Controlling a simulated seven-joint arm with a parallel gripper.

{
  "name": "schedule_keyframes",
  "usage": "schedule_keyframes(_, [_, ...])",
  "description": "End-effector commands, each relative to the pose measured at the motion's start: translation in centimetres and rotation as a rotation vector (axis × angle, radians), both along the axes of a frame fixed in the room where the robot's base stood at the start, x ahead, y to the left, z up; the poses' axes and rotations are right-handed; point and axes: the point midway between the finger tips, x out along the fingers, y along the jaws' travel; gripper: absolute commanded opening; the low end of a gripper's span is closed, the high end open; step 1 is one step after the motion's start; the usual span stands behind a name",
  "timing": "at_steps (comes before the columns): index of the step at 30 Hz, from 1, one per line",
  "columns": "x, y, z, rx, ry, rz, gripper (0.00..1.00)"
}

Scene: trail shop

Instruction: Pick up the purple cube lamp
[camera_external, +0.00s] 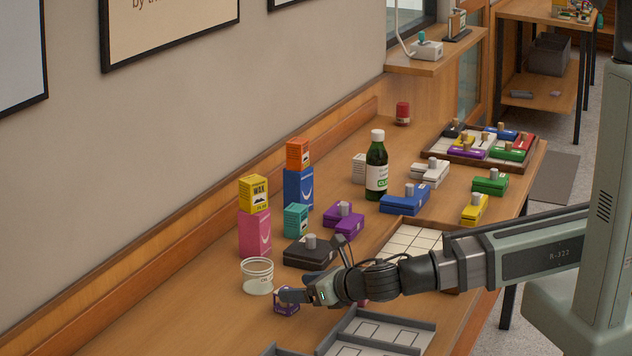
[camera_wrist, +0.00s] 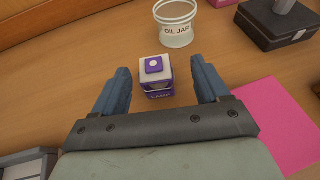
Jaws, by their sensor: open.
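The purple cube lamp (camera_wrist: 157,84) is a small purple and white box with a purple knob on top, standing upright on the wooden table. In the external view the lamp (camera_external: 285,304) is at the near part of the table, partly hidden by my gripper (camera_external: 294,292). In the wrist view my gripper (camera_wrist: 160,88) is open, with one blue-grey finger to the left of the lamp and one to its right. Gaps of table show between the lamp and both fingers, so neither appears to touch it.
A clear oil jar (camera_wrist: 176,30) stands just beyond the lamp. A black box (camera_external: 309,252) and a pink box (camera_external: 255,234) stand farther back. A pink sheet (camera_wrist: 272,118) lies at right in the wrist view. A grey tray (camera_external: 375,334) is near the front edge.

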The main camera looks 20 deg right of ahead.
Motion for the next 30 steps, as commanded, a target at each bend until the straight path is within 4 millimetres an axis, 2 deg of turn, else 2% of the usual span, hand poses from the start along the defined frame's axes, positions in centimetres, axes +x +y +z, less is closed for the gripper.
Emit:
schedule_keyframes(3, [-1.4, -0.3, -0.8, -0.005, 0.02, 0.011, 0.74])
schedule_keyframes(7, [-1.4, 0.0, -1.3, -0.007, 0.027, 0.013, 0.74])
schedule_keyframes(14, [-0.4, 0.7, -1.8, -0.007, 0.027, 0.012, 0.74])
schedule_keyframes(24, [3.1, 3.1, -3.5, -0.006, 0.027, 0.012, 0.74])
schedule_keyframes(30, [4.0, 3.7, -4.0, -0.007, 0.027, 0.013, 0.74])
